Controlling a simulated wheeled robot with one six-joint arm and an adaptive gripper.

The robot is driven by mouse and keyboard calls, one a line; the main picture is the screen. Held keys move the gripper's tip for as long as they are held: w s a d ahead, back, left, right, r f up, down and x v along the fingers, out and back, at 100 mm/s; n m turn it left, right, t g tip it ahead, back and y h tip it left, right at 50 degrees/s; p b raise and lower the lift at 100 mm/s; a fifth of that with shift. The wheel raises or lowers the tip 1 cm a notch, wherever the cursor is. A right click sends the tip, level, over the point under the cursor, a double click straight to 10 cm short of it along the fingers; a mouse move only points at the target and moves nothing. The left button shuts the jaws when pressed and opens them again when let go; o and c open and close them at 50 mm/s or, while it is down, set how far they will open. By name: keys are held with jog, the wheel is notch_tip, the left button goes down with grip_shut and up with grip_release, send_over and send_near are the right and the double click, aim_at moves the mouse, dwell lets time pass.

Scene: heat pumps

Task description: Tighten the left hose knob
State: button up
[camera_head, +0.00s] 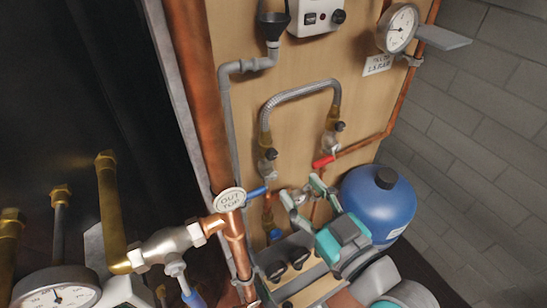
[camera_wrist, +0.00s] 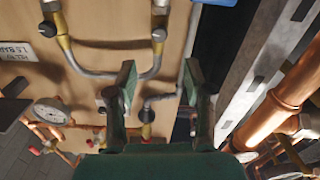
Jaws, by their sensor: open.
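A braided grey hose (camera_head: 300,92) arches in an inverted U on the wooden board, with brass fittings at both ends. The left hose knob (camera_head: 270,154) is small and dark, at the hose's lower left end. In the wrist view, which is turned upside down, the left knob (camera_wrist: 158,35) lies at upper centre and the hose (camera_wrist: 110,75) curves below it. My gripper (camera_head: 303,192) is open and empty, below and to the right of the left knob. In the wrist view its green fingers (camera_wrist: 161,75) are apart, with the knob seen between and beyond their tips, not touched.
The right hose knob (camera_head: 340,126) is at the other hose end. A blue lever (camera_head: 257,192) and a red lever (camera_head: 322,162) sit below the hose. A thick copper pipe (camera_head: 205,110) runs left; a blue tank (camera_head: 380,205) stands right. A black funnel (camera_head: 273,22) is above.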

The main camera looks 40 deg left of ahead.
aim_at(273, 156)
jog(key=x, duration=1)
jog(key=shift+w+a, duration=0.1)
jog(key=shift+a, duration=0.05)
jog(key=shift+c, duration=0.2)
grip_shut()
